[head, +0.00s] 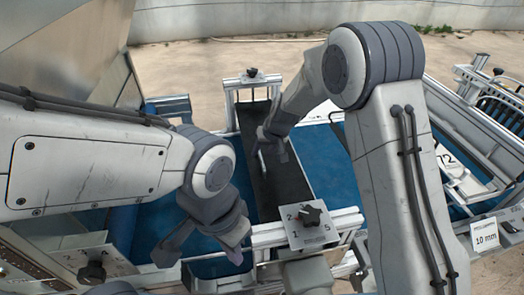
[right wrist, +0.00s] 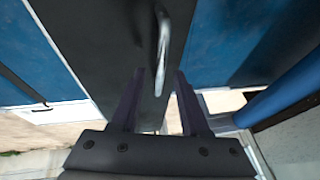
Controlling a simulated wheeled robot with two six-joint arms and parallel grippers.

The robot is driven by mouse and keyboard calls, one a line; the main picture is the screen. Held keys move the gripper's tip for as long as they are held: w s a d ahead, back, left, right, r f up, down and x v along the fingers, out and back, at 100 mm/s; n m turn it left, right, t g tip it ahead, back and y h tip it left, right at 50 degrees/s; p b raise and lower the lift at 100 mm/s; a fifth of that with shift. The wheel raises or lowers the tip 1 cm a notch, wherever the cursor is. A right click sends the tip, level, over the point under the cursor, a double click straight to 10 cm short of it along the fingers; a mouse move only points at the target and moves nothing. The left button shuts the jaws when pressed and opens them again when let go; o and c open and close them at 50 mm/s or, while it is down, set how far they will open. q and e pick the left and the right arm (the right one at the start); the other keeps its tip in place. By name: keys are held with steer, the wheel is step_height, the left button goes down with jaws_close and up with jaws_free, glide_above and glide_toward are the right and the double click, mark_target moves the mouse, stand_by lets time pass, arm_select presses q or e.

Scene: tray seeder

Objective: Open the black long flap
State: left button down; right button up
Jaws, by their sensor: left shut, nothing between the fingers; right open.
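The black long flap (head: 285,190) lies between blue panels in the middle of the head view. It fills much of the upper right wrist view (right wrist: 95,35) and looks closed. A pale metal handle (right wrist: 163,50) stands on it; part of it also shows in the head view (head: 262,160). My right gripper (head: 272,145) is over the flap beside the handle. In the right wrist view its fingers (right wrist: 160,73) are open, with the handle between their tips in the picture. Contact cannot be told. My left gripper (head: 236,254) is shut and empty, low and left of the flap's near end.
A dial box (head: 312,228) stands at the flap's near end, close to my left gripper. A metal frame (head: 252,80) stands at its far end. Another dial plate (head: 92,268) is at lower left. Rails and a numbered panel (head: 447,158) are on the right.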

jaws_close()
stand_by(1.4)
